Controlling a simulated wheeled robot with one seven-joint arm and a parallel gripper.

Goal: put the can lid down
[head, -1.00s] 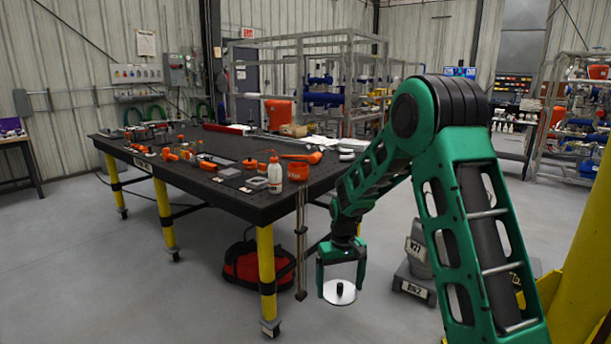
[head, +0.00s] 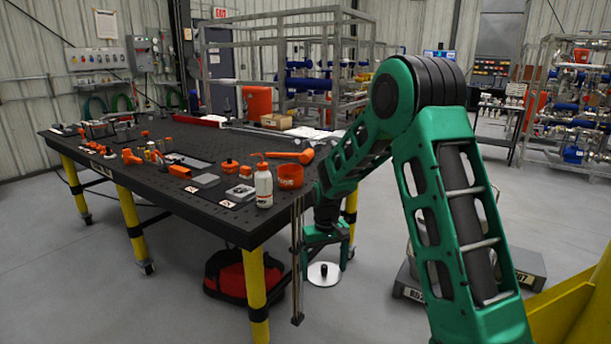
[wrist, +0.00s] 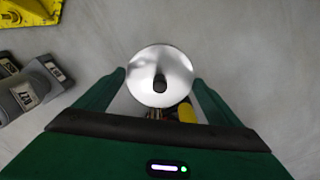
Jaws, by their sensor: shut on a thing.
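The can lid (head: 317,279) is a round, shiny pale disc with a black knob in its middle. My gripper (head: 325,264) points down and is shut on the lid, holding it level above the floor just right of the workbench's near corner. In the wrist view the lid (wrist: 160,62) lies between the two green fingers of my gripper (wrist: 160,84), its top and knob facing the camera. The exact contact of the fingers on the lid is hard to see.
The black workbench (head: 215,222) has yellow legs and a cluttered near edge with a white bottle (head: 264,188) and an orange cup (head: 290,177). A red bag (head: 228,280) lies underneath. Grey weights (head: 525,264) and a yellow structure (head: 570,310) stand at right.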

